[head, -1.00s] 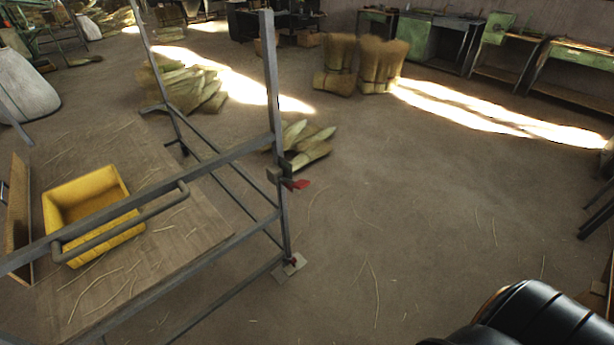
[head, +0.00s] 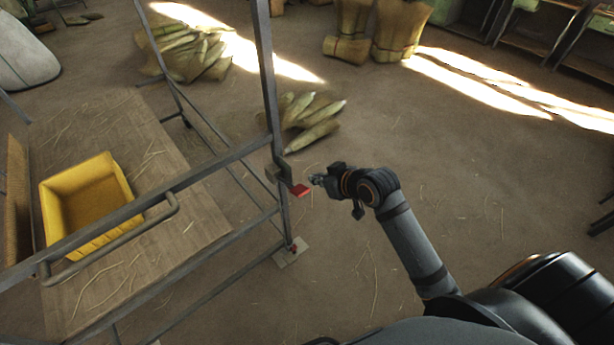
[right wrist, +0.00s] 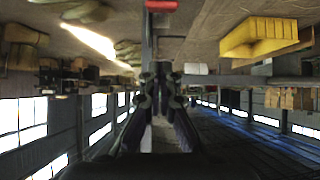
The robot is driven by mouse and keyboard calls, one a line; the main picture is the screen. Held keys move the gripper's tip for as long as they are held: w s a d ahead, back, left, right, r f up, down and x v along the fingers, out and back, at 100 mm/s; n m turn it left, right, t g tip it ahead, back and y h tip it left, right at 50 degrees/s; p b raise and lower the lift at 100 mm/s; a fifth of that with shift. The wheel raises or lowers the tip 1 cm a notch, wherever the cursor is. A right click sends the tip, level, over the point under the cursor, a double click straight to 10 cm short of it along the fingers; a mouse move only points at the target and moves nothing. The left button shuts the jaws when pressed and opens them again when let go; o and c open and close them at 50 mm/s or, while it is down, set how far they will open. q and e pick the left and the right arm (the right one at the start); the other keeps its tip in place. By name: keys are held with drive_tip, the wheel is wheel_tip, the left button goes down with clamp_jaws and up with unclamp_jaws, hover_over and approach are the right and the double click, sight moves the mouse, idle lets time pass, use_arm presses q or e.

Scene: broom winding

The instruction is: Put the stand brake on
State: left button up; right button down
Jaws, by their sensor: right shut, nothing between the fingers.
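The stand (head: 268,90) is a grey metal frame on the left of the head view, with a wooden board at its base. A red brake lever (head: 300,190) sticks out to the right from a bracket on its near upright post. In the right wrist view the red lever (right wrist: 161,5) shows at the top edge, ahead of the fingers. My right gripper (head: 316,180) is shut and empty, close to the right of the red lever; whether it touches cannot be told. The wrist view shows its fingers (right wrist: 162,85) together. My left gripper is not in view.
A yellow bin (head: 85,200) sits on the stand's wooden board (head: 130,130). A grey handle bar crosses in front of it. Bundles of broom corn (head: 312,118) lie on the floor behind the post. The floor right of my arm is mostly clear.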

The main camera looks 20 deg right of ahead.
drive_tip(key=p, duration=0.1)
hover_over(303, 191)
drive_tip(key=w, duration=0.2)
drive_tip(key=f, duration=0.3)
drive_tip(key=a+f, duration=0.1)
drive_tip(key=f, duration=0.1)
drive_tip(key=shift+s+f, duration=0.2)
drive_tip(key=shift+f, duration=0.1)
drive_tip(key=f, duration=0.1)
drive_tip(key=s+f+p, duration=0.1)
drive_tip(key=shift+d+f, duration=0.3)
drive_tip(key=shift+s+d+f, duration=0.15)
drive_tip(key=shift+s+f, duration=0.2)
drive_tip(key=shift+f, duration=0.1)
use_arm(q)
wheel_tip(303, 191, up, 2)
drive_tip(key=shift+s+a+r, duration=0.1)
use_arm(e)
drive_tip(key=shift+f, duration=0.15)
drive_tip(key=shift+f, duration=0.1)
